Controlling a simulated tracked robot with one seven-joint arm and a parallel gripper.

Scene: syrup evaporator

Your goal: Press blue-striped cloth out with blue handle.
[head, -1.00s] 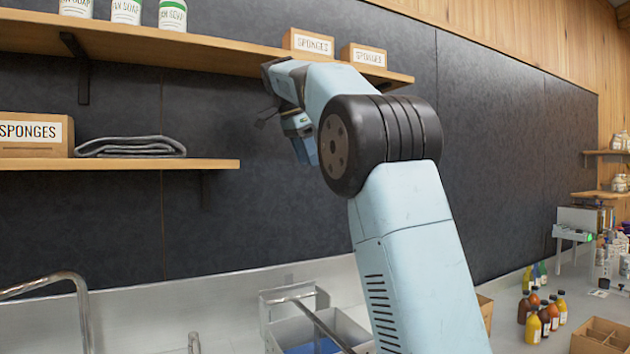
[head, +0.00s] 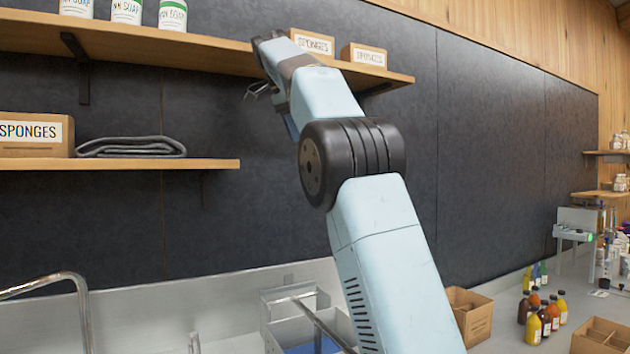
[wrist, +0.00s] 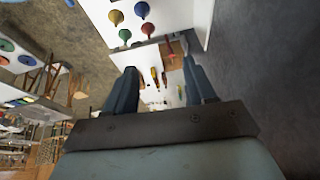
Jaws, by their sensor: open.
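My gripper (head: 258,90) is raised in front of the dark wall, just below the upper shelf. In the wrist view its two fingers (wrist: 163,88) stand wide apart with nothing between them. I cannot make out a blue-striped cloth or a blue handle for certain in either view. A patch of blue (head: 312,348) shows low inside a metal bin at the bottom of the head view; I cannot tell what it is. A folded grey cloth (head: 130,147) lies on the lower left shelf, apart from my gripper.
The upper shelf (head: 220,60) with soap bottles and sponge boxes (head: 312,42) is close to my wrist. A metal faucet (head: 60,283) stands lower left. Several coloured bottles (head: 543,312) and cardboard boxes (head: 470,313) are on the right counter. The wall between is clear.

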